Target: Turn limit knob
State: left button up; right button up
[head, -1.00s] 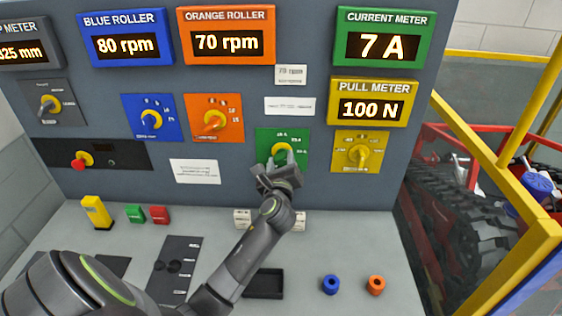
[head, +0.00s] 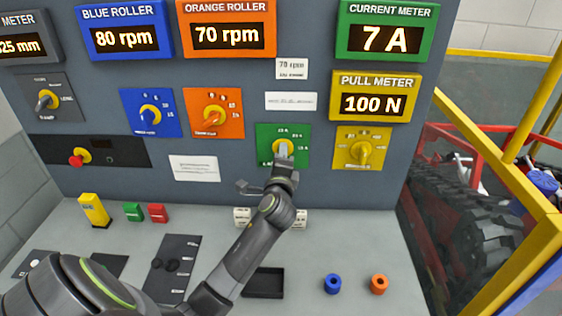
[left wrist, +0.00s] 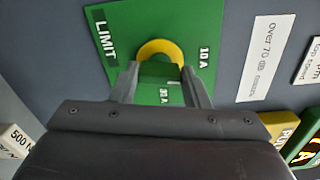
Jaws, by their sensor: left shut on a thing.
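The limit knob (head: 283,145) has a yellow ring and sits on a green plate (head: 264,133) low on the grey panel. My left gripper (head: 284,154) is at the knob, shut on its grip, and covers part of it. In the left wrist view the two fingers (left wrist: 160,80) stand either side of the knob's green grip (left wrist: 158,70), below the yellow ring (left wrist: 160,47). The plate (left wrist: 120,30) there shows the word LIMIT, a 10 A mark and a 30 A mark close to the fingers. My right gripper is not in view.
The current meter (head: 386,33) reads 7 A; the pull meter (head: 373,98) reads 100 N. A yellow knob (head: 361,152) is to the right and an orange-plate knob (head: 213,115) to the left. A black tray (head: 264,283) and blue and orange rings (head: 379,284) lie on the desk.

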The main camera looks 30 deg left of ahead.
pick_arm(q)
jog(key=shift+f+n+b, duration=0.1)
jog(key=shift+n+b, duration=0.2)
jog(key=shift+n, duration=0.7)
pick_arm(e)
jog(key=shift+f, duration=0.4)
pick_arm(q)
jog(key=o, duration=1)
